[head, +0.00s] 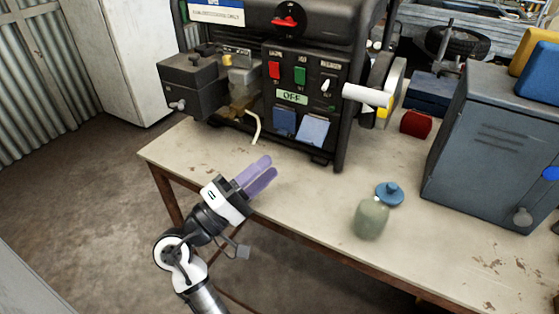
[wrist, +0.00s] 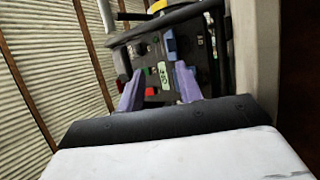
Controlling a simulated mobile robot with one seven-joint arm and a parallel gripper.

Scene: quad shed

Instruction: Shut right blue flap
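The generator's control panel (head: 300,85) carries two blue flaps under a green "OFF" label (head: 292,97). The right blue flap (head: 313,131) looks lighter and tilts out from the panel, so it appears open. The left blue flap (head: 285,122) looks darker and lies closer to the panel. My gripper (head: 267,168) is over the table in front of the panel, left of and below the flaps, touching neither. Its purple fingers are apart with nothing between them. In the wrist view the fingers (wrist: 158,90) frame the tilted panel.
A greenish bottle (head: 371,219) and a blue round lid (head: 389,193) are on the table (head: 290,225), right of my gripper. A white cylinder (head: 366,96) sticks out right of the panel. A grey metal box (head: 480,150) stands at the right. The tabletop before the flaps is clear.

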